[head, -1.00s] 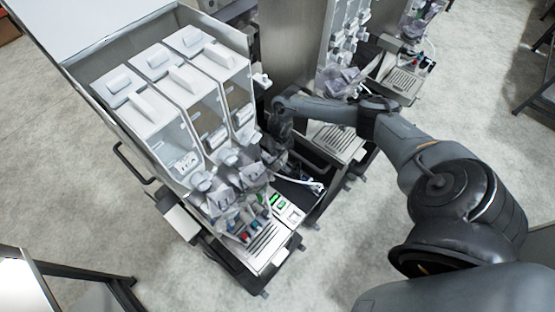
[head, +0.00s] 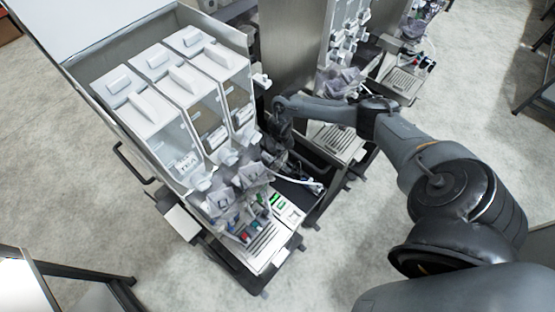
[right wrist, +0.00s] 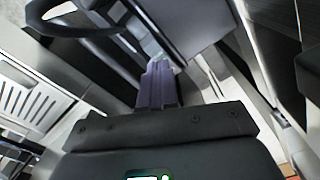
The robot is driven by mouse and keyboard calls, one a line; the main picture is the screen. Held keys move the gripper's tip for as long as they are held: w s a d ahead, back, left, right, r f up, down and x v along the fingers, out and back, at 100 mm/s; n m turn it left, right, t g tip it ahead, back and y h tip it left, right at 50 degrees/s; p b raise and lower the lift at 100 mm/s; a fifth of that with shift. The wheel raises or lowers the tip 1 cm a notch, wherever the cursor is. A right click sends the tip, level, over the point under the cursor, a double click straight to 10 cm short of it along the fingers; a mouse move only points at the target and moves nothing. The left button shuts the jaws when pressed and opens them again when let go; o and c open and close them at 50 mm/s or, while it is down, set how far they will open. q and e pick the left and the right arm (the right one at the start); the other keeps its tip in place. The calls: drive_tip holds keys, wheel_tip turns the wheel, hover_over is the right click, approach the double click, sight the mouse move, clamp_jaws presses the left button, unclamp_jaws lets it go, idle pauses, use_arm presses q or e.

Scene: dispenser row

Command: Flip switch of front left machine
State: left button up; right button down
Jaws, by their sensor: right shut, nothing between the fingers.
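The front left machine (head: 147,113) stands left of centre in the head view, with three white-lidded clear canisters. Its front has nozzles, a slotted drip tray (head: 262,248) and a small panel with green lights (head: 278,200). I cannot make out the switch in either view. My right gripper reaches down beside the machine's right side, in the gap before the neighbouring machine; its fingertips are hard to see in the head view. In the right wrist view its fingers (right wrist: 158,85) are together and empty, pointing into a narrow space between metal surfaces. My left gripper is not in view.
A second machine (head: 290,45) with a metal side wall stands right of the first, its drip tray (head: 335,140) close to my right arm. A black handle (head: 133,163) sticks out on the first machine's left. Open floor (head: 330,250) lies in front.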

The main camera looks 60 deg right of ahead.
idle(0.5)
drive_tip(key=shift+f, duration=0.5)
drive_tip(key=shift+f+b, duration=0.4)
drive_tip(key=shift+b, duration=0.05)
idle(0.4)
wheel_tip(320, 180, up, 4)
drive_tip(key=p, duration=0.5)
drive_tip(key=shift+r, duration=0.25)
wheel_tip(320, 180, up, 3)
drive_tip(key=p, duration=0.3)
drive_tip(key=shift+f, duration=0.2)
